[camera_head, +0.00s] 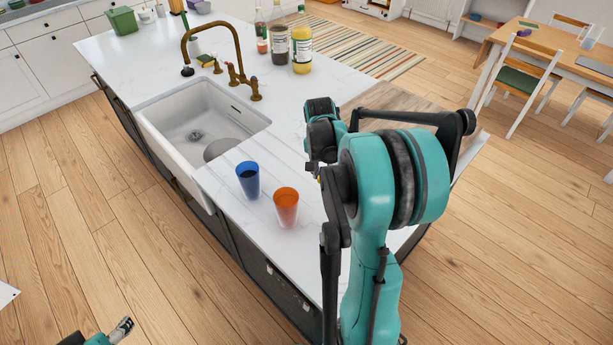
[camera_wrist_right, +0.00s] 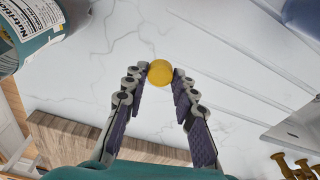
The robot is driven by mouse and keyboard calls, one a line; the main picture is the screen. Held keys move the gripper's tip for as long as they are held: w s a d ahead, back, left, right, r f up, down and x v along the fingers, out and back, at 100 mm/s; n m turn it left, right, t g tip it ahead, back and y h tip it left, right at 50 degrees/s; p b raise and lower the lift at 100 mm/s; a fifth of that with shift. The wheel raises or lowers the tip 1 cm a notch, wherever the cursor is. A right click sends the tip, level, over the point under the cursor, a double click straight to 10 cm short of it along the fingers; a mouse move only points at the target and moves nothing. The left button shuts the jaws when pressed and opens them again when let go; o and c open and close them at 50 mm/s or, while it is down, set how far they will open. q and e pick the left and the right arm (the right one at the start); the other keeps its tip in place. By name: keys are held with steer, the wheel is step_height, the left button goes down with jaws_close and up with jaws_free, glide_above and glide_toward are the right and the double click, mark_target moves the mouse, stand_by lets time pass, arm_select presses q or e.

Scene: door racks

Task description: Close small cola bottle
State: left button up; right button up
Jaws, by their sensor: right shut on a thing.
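My right gripper (camera_wrist_right: 163,75) is shut on a round yellow cap (camera_wrist_right: 160,70), held between its fingertips above the white marble counter. In the head view most of this gripper is hidden behind my teal arm. Several bottles stand at the back of the counter: a slim bottle with a reddish lower part (camera_head: 262,38), a dark bottle (camera_head: 279,46) that looks like cola, and a yellow bottle (camera_head: 302,52). I cannot tell for sure which is the small cola bottle. My left gripper (camera_head: 124,325) is at the bottom left, over the floor, away from the counter.
A blue cup (camera_head: 248,180) and an orange cup (camera_head: 286,207) stand on the counter near the sink (camera_head: 195,120) and brass tap (camera_head: 232,70). A labelled container (camera_wrist_right: 35,25) is close at the upper left of the wrist view.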

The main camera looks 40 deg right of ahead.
arm_select(q)
steer(key=shift+r+p, duration=0.4)
steer(key=shift+r, duration=0.1)
arm_select(e)
steer(key=shift+s+d+r, duration=0.7)
steer(key=shift+s+d, duration=0.05)
steer(key=shift+s, duration=0.15)
steer(key=shift+s+d+r, duration=0.7)
steer(key=shift+s, duration=0.2)
